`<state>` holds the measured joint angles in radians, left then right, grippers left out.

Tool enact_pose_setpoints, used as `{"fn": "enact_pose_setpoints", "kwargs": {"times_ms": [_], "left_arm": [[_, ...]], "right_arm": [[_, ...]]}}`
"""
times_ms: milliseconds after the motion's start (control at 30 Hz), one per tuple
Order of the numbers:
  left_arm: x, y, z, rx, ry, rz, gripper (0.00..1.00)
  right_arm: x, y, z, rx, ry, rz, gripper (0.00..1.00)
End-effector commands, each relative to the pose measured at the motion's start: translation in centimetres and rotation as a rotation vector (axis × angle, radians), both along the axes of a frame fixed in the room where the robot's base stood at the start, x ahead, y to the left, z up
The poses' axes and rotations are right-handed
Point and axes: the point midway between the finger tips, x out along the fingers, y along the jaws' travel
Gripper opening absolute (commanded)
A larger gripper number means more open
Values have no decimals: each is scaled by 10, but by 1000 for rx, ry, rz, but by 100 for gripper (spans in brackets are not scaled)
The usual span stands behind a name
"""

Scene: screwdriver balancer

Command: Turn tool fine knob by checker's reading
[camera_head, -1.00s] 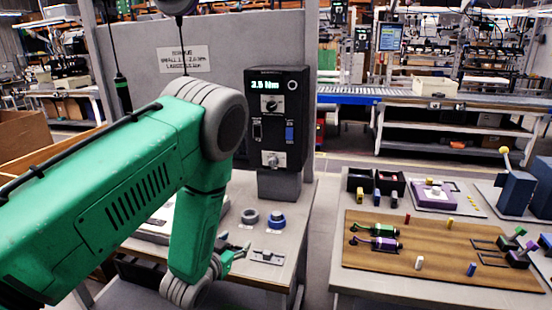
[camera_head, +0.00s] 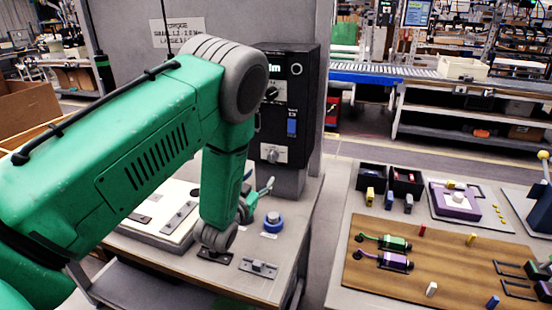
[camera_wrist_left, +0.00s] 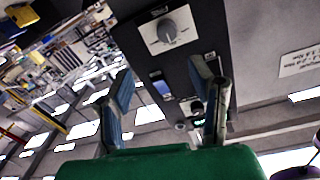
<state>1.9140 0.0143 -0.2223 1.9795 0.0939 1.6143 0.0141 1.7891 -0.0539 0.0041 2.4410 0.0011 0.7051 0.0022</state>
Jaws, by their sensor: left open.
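The black checker (camera_head: 306,100) stands on a grey post at the back of the left bench. Its display (camera_head: 273,70) is mostly hidden by my left arm; only the end of the reading shows. A knob on a pale plate (camera_head: 272,154) is low on its front, and shows large in the left wrist view (camera_wrist_left: 167,30). My left gripper (camera_head: 261,190) is open and empty, just below that knob in the head view. In the wrist view its fingers (camera_wrist_left: 165,100) stand apart before the checker. My right gripper is out of view.
A blue ring holder (camera_head: 273,222) and a small grey fixture (camera_head: 258,267) sit on the bench near the gripper. The right table holds a wooden board (camera_head: 430,270) with two tools. A floor gap separates the tables.

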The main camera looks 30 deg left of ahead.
Motion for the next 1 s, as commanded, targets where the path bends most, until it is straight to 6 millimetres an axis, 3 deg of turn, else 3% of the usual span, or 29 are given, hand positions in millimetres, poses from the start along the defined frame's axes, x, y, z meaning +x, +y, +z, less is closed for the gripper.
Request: {"fn": "enact_pose_setpoints", "kwargs": {"times_ms": [300, 500, 700, 967, 1000], "left_arm": [[70, 17, -1, -1, -1, 2, 48], [98, 17, 0, 2, 0, 1, 48], [110, 18, 1, 4, 1, 1, 48], [110, 23, -1, -1, 2, 3, 48], [110, 24, -2, -1, 2, 3, 34]], "right_arm": [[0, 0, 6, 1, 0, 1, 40], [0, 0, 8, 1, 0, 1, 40], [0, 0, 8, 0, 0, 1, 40], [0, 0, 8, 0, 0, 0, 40], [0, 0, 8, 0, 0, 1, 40]]}}
